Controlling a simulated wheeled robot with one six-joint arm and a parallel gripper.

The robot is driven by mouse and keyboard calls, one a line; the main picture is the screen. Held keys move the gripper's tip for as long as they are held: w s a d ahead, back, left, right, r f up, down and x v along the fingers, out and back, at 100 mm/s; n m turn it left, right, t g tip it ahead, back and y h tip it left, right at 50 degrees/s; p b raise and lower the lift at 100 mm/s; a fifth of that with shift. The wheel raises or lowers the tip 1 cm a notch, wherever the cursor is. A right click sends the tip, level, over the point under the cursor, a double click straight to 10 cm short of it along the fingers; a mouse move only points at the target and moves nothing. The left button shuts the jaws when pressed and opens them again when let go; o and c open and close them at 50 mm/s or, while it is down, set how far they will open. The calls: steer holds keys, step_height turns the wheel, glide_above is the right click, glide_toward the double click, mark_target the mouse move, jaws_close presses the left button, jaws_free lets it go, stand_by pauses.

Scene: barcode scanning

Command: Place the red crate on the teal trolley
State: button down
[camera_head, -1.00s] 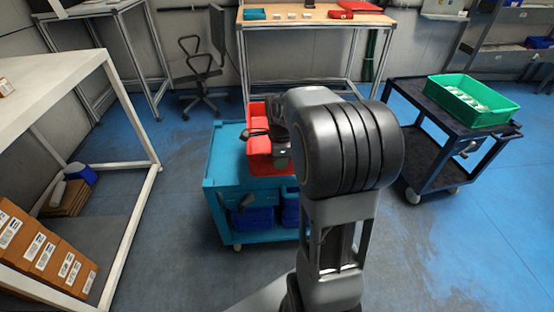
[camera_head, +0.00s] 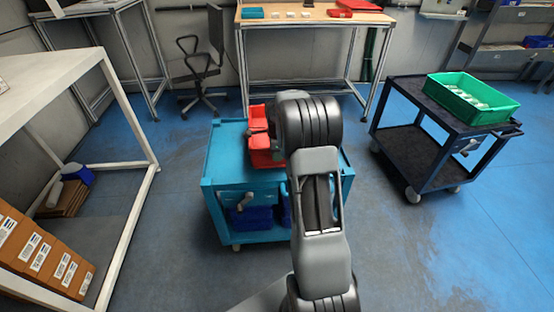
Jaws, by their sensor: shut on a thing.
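The red crate (camera_head: 262,158) is over the top of the teal trolley (camera_head: 226,160), toward its back and middle. My arm hides its right part. I cannot tell whether its base touches the trolley top. My gripper (camera_head: 256,134) is at the crate, mostly hidden behind my own arm, and is shut on it. The trolley's left and front top surface shows bare.
Blue bins (camera_head: 252,216) sit on the trolley's lower shelf. A dark trolley (camera_head: 420,102) with a green crate (camera_head: 473,97) stands to the right. A white shelf rack (camera_head: 125,170) stands at left, and a wooden-topped workbench (camera_head: 290,14) behind.

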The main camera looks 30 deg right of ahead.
step_height(320, 180, down, 2)
steer(key=shift+f, duration=0.2)
steer(key=c, duration=1)
jaws_free()
steer(key=shift+r, duration=0.1)
step_height(320, 180, up, 11)
steer(key=shift+s+r+p, duration=0.1)
steer(key=shift+s+p, duration=0.05)
steer(key=shift+p, duration=0.8)
steer(key=s+a+r+n+t, duration=0.1)
steer(key=s+a+r+n, duration=0.5)
steer(key=s+a+n, duration=0.4)
steer(key=s+a+f+n+t, duration=0.1)
steer(key=s+a+f+n, duration=0.1)
steer(key=s+a+n, duration=0.6)
steer(key=s+n, duration=0.3)
steer(key=n, duration=0.2)
steer(key=shift+s+a+f+t, duration=0.25)
steer(key=shift+t, duration=0.15)
